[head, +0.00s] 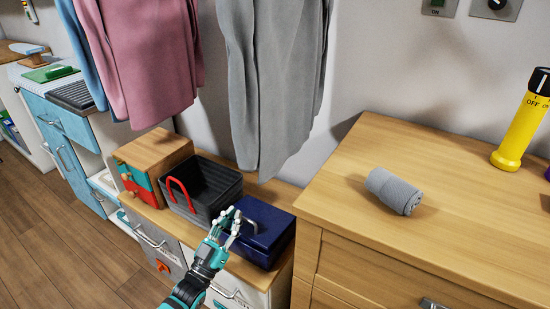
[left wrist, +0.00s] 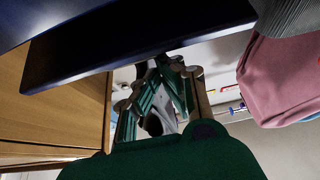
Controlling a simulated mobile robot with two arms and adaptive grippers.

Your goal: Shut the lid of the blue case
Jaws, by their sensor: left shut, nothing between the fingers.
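The blue case (head: 262,236) stands on the low cabinet, between the black basket and the taller wooden chest. Its dark blue lid lies flat or nearly flat over the body. I cannot tell whether it is fully shut. A grey handle shows at the lid's left part. My left gripper (head: 232,222) is shut and empty at the case's left front side, by the handle. Whether it touches the case is unclear. In the left wrist view the case's dark blue surface (left wrist: 140,45) fills the top, close to the fingers (left wrist: 165,95). My right gripper is out of view.
A black basket (head: 214,185) with a red handle stands left of the case, beside a small wooden drawer box (head: 150,157). A grey shirt (head: 270,80) hangs above and behind. The higher wooden chest (head: 440,225), carrying a rolled grey towel (head: 395,190), rises at the right.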

